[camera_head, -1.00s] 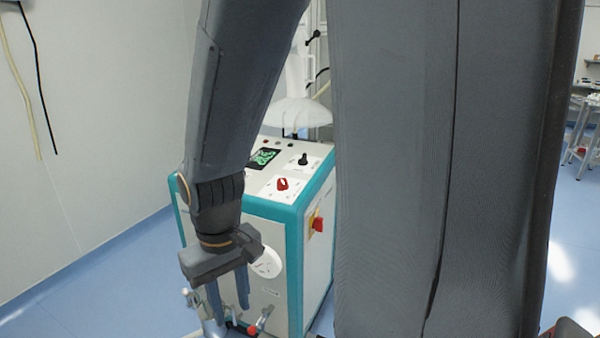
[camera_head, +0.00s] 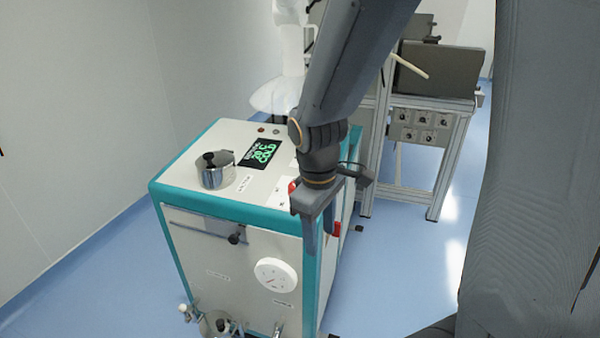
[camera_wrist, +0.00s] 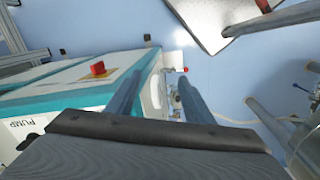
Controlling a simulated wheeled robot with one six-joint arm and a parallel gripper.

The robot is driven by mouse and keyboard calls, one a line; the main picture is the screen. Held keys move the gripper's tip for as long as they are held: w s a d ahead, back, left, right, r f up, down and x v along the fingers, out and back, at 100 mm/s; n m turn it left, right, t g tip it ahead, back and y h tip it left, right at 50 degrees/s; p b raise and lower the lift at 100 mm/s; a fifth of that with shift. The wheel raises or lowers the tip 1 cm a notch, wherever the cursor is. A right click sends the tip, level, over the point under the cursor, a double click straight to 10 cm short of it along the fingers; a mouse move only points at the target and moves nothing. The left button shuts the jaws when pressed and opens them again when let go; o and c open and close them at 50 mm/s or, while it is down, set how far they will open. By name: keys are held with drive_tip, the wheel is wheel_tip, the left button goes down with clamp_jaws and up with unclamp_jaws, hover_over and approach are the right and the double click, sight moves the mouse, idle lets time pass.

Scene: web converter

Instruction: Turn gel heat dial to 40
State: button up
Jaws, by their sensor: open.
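A white cabinet with teal edges (camera_head: 190,207) stands left of centre in the head view. A large white round dial (camera_head: 275,275) is on its front panel; its markings and nearby label are too small to read. A lit green display (camera_head: 260,153) is on the top. A red knob (camera_head: 292,187) there is mostly hidden behind my gripper. I cannot tell which control is the gel heat dial. My gripper (camera_head: 321,236) is open and empty, fingers down, near the cabinet's front right corner, above and right of the white dial. Its fingers also show in the wrist view (camera_wrist: 157,88).
A metal pot (camera_head: 215,172) sits on the cabinet top, and fittings (camera_head: 215,322) stick out low in front. A red switch (camera_wrist: 98,68) is on the cabinet in the wrist view. A metal-framed bench (camera_head: 432,105) stands behind right. Blue floor (camera_head: 395,270) is clear to the right.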

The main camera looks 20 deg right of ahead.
drive_tip(key=w+a+r+n+t+h+p, duration=0.15)
drive_tip(key=w+r+n+p, duration=0.25)
drive_tip(key=w+n, duration=0.55)
drive_tip(key=w+a+r+n+t+p, duration=0.15)
drive_tip(key=w+r+n+p, duration=0.25)
drive_tip(key=w+n, duration=0.55)
drive_tip(key=d+f, duration=0.1)
drive_tip(key=f, duration=0.1)
drive_tip(key=f+n, duration=0.1)
drive_tip(key=f, duration=0.1)
drive_tip(key=d+f+n, duration=0.1)
drive_tip(key=f, duration=0.1)
drive_tip(key=shift+s+d+f, duration=0.3)
drive_tip(key=shift+s+f, duration=0.05)
drive_tip(key=c, duration=1)
